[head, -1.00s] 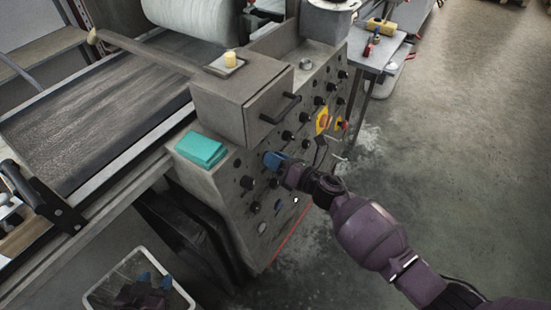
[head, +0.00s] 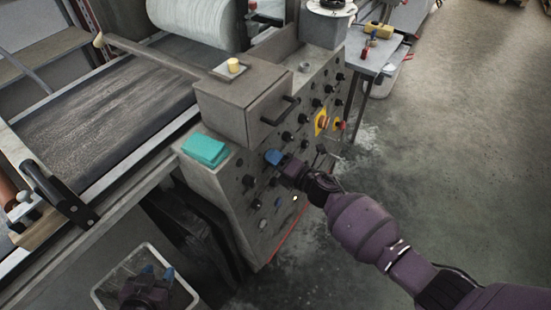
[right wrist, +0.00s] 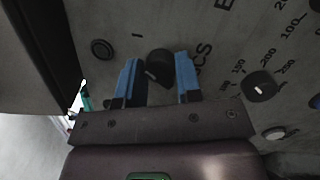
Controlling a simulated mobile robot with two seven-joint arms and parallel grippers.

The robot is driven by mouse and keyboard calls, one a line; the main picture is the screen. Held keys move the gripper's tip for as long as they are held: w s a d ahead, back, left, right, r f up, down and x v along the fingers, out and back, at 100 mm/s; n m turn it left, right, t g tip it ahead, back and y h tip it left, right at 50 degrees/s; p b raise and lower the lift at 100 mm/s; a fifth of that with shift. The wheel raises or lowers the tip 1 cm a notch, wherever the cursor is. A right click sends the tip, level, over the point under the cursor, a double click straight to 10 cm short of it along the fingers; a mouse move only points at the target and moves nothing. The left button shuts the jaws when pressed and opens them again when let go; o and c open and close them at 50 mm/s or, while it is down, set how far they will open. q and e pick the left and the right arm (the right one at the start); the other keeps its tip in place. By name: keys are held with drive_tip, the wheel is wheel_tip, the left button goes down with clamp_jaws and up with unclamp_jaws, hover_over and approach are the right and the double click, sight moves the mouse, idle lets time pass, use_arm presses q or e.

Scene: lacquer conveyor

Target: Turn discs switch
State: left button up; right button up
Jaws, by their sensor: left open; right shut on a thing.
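The discs switch (right wrist: 160,66) is a black round knob on the grey panel, with lettering ending in "CS" beside it. In the right wrist view it sits between the two blue fingers of my right gripper (right wrist: 158,80), which is shut on it. A short pale mark shows on the knob's near side. In the head view my right gripper (head: 275,157) is at the panel face and hides the switch. My left gripper (head: 150,273) is open and empty, low at the bottom left, in front of a pale-rimmed bin.
Several other black knobs line the panel, one with a numbered scale (right wrist: 261,86) right of the switch. A grey box with a handle (head: 281,110) juts out above. A teal block (head: 205,150) lies on the ledge. The floor at right is clear.

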drive_tip(key=o, duration=0.9)
drive_tip(key=p+v, duration=0.1)
drive_tip(key=v, duration=0.9)
drive_tip(key=shift+s+d, duration=0.25)
drive_tip(key=shift+d, duration=0.05)
